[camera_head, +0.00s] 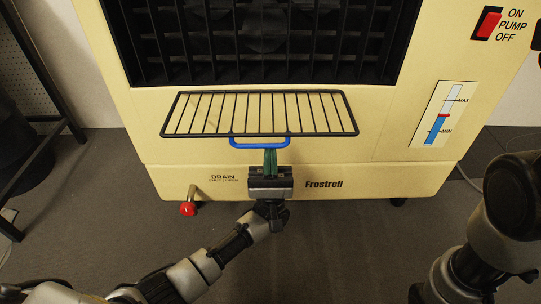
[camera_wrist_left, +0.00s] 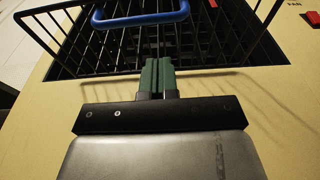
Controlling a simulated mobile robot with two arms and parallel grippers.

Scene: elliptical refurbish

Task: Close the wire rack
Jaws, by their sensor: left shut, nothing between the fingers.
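The black wire rack (camera_head: 340,113) juts out from the front of the cream machine, below its dark grille. A blue handle (camera_head: 260,144) hangs at the middle of its front edge. The rack (camera_wrist_left: 240,57) and the blue handle (camera_wrist_left: 142,19) also show in the left wrist view. My left gripper (camera_head: 270,152) is at the handle in the head view, with its green fingers together and nothing between them. In the left wrist view the fingertips (camera_wrist_left: 157,66) point up beneath the rack's bars. I cannot tell whether they touch the rack. My right gripper is not seen.
The cream machine (camera_head: 145,110) has a red-tipped drain lever (camera_head: 188,208) at its lower left, and a red pump switch (camera_head: 487,24) and level gauge (camera_head: 437,114) at right. A dark metal frame (camera_head: 50,125) stands at left. The floor in front is clear.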

